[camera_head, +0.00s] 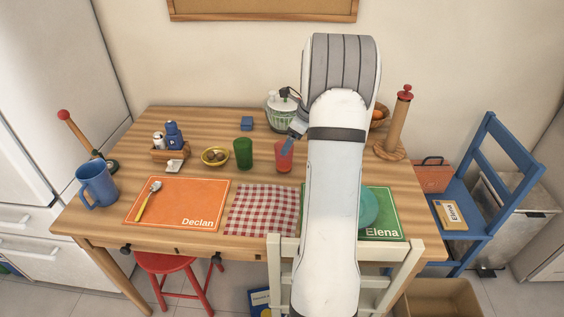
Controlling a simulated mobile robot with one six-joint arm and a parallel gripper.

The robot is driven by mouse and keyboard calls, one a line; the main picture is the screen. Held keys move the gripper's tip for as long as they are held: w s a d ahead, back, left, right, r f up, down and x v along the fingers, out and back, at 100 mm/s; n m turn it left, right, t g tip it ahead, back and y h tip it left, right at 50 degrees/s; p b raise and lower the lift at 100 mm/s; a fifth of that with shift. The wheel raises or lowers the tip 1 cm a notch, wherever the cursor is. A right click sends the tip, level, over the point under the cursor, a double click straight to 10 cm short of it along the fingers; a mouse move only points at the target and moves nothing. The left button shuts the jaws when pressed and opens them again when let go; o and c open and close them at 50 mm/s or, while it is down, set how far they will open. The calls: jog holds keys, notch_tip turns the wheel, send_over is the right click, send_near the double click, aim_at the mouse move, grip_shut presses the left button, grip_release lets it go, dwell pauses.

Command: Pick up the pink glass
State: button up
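The pink glass (283,161), a reddish see-through tumbler, stands upright on the wooden table, just left of my arm.
A checkered cloth (262,211) lies in front. A paper-towel stand (397,125) is to the right.

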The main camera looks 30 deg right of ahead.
aim_at(284, 158)
jog(key=x, duration=0.7)
jog(key=shift+w, duration=0.15)
jog(key=shift+c, duration=0.3)
jog(key=c, duration=1.1)
jog(key=shift+r, duration=0.1)
